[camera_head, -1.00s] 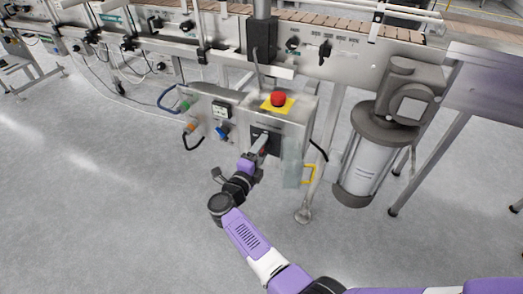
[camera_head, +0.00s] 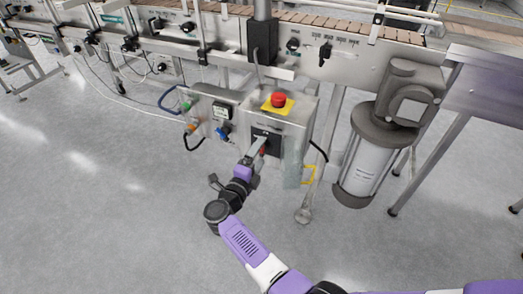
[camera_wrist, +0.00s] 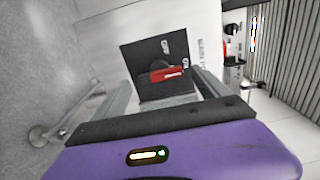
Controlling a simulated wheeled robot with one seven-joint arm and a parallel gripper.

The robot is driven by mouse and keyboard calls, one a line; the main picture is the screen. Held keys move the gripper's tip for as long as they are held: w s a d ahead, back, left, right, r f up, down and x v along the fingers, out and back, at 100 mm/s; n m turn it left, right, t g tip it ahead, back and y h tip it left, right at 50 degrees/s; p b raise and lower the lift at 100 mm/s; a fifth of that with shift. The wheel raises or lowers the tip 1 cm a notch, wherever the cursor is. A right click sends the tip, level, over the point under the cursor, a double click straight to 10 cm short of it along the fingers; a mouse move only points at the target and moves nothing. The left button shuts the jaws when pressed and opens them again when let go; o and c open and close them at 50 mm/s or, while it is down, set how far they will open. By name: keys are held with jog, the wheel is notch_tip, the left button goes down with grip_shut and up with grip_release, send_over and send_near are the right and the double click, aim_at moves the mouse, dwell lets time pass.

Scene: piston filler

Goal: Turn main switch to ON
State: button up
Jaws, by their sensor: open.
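The main switch is a black square plate with a red handle on the front of a steel control box. In the wrist view the red handle (camera_wrist: 166,74) lies roughly level across its dark round base, on the black plate (camera_wrist: 134,53). Small white lettering is beside the handle, too blurred to read surely. In the head view the plate (camera_head: 274,139) is partly behind my gripper (camera_head: 260,146). My gripper is open, with one grey finger on each side of the handle in the wrist view (camera_wrist: 163,84). The fingers appear apart from the handle.
A red emergency button (camera_head: 278,99) on a yellow base sits on the box top. A clear panel with a yellow handle (camera_head: 309,174) is at the box's right side. A side panel with green, orange and blue controls (camera_head: 222,132) is left. A motor (camera_head: 370,150) stands right.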

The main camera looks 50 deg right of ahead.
jog(key=p+v, duration=0.1)
jog(key=v, duration=0.4)
jog(key=shift+s+a, duration=0.2)
jog(key=shift+a, duration=0.1)
